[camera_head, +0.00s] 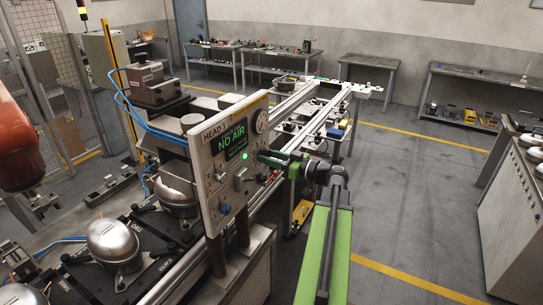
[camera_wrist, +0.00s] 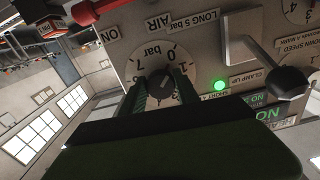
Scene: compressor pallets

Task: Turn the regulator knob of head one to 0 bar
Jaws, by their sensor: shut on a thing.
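In the wrist view the panel appears upside down. My gripper (camera_wrist: 160,92) is shut on the knob, one dark finger on each side. The knob's pointer and the dial's lower part are hidden or too dark to read. In the head view my green gripper (camera_head: 265,158) reaches the panel's right side and hides the knob.
A lever with a black ball (camera_wrist: 285,83) and a green lamp (camera_wrist: 219,85) lie right of the dial in the wrist view. A red handle (camera_wrist: 88,11) is at its upper left. Silver compressors (camera_head: 115,242) stand left of the panel. The floor right of my arm is clear.

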